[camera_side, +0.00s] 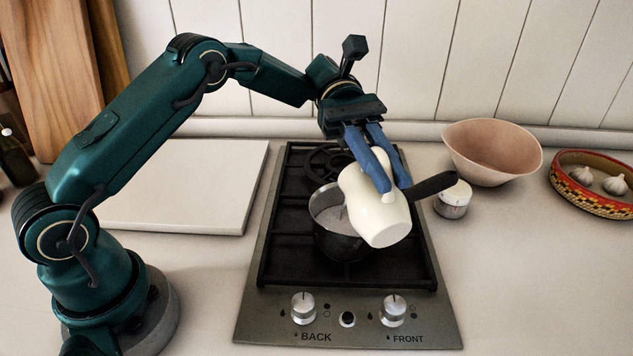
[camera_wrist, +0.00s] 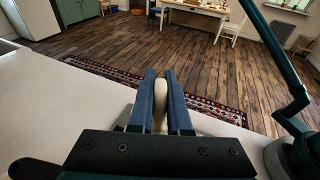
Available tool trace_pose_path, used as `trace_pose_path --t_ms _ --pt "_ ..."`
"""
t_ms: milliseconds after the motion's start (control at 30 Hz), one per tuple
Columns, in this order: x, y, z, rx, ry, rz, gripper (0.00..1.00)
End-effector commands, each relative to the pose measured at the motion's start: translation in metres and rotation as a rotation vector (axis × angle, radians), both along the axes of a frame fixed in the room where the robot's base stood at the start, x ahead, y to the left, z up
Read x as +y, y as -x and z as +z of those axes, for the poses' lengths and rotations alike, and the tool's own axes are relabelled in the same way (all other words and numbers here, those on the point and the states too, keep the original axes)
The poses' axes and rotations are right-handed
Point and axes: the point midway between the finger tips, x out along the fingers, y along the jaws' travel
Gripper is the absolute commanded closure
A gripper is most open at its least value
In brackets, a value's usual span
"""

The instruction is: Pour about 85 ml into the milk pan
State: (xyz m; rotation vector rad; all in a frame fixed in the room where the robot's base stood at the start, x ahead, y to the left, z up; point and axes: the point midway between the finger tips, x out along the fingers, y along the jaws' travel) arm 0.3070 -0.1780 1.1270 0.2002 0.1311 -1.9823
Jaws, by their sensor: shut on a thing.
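My gripper (camera_side: 388,180) has its blue fingers shut on the handle of a cream jug (camera_side: 385,222). The jug is held tilted above the milk pan, its mouth side toward the left and its base toward the lower right. The milk pan (camera_side: 340,247) is steel with a dark handle reaching right, and sits on the hob. Pale contents show inside it; a faint thin streak seems to run below the jug's mouth, but I cannot tell for sure. In the wrist view, my gripper (camera_wrist: 160,98) closes on the cream jug handle (camera_wrist: 169,105); the pan is hidden there.
The gas hob (camera_side: 250,310) has black grates and front knobs. A pale board (camera_side: 190,190) lies left of the hob.

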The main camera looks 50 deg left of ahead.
Motion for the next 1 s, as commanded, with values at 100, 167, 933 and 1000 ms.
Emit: trace_pose_path --t_ms 100,167,933,1000 --pt "-0.021 0.01 -0.006 -0.048 -0.098 -0.007 1.0" --pt "-0.022 0.01 -0.008 -0.053 -0.112 -0.004 1.0" --pt "-0.059 0.027 -0.039 -0.322 -0.701 -0.008 1.0" --pt "-0.065 0.03 -0.046 -0.343 -0.751 -0.007 1.0"
